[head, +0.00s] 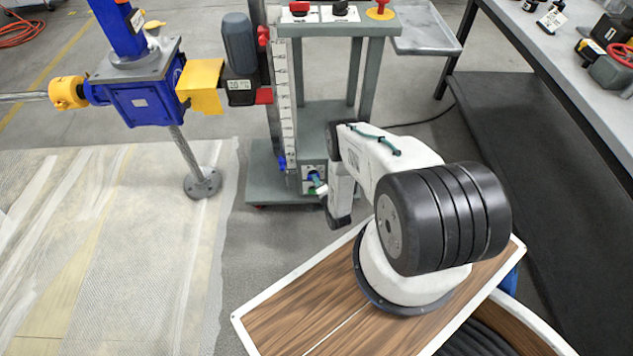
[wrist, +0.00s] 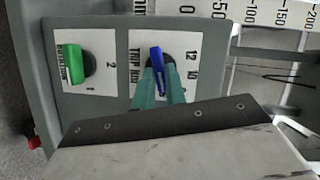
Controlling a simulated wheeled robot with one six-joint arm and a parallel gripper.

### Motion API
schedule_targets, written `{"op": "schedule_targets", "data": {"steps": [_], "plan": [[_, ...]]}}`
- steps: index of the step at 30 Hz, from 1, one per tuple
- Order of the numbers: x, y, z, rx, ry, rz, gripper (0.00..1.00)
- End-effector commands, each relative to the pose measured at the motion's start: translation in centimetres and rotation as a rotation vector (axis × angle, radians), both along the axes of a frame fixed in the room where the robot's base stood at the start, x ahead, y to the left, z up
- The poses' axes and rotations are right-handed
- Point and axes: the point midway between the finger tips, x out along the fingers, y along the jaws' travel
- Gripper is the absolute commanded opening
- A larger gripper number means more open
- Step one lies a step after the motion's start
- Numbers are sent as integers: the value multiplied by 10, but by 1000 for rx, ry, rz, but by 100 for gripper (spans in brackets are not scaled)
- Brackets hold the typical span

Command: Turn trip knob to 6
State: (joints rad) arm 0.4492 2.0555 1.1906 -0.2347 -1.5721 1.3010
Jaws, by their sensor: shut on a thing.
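The trip knob (wrist: 156,60) is a blue pointer knob on a white label plate (wrist: 190,45) in the wrist view. The plate's lettering appears sideways, with 12 and 10 readable on its right side. The knob points roughly up in the picture, leaning slightly left. My gripper (wrist: 160,76) has its teal fingers on either side of the knob and is shut on it. The fingers hide the lower part of the dial and other numbers. In the head view, my gripper (head: 316,182) is at the small panel low on the grey stand, and the knob is mostly hidden.
A green knob (wrist: 75,63) sits left of the trip knob, with 1 and 2 on its plate. A white scale (wrist: 245,12) runs along the panel's top.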

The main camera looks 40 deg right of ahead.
Motion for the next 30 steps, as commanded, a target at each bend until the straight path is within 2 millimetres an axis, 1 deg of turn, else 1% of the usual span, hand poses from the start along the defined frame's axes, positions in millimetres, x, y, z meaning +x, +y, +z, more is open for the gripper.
{"op": "schedule_targets", "data": {"steps": [15, 16, 17, 18, 26, 29, 30], "plan": [[0, -1, 0, 13, -10, -3, 0], [0, -1, 0, 13, -10, -3, 21], [0, -1, 0, 13, -10, -3, 29], [0, -1, 0, 13, -10, -3, 35], [-1, 0, 0, 13, -9, -1, 35], [-7, 1, 0, 14, -7, -2, 35], [-12, 2, 0, 14, -6, -2, 35]]}}
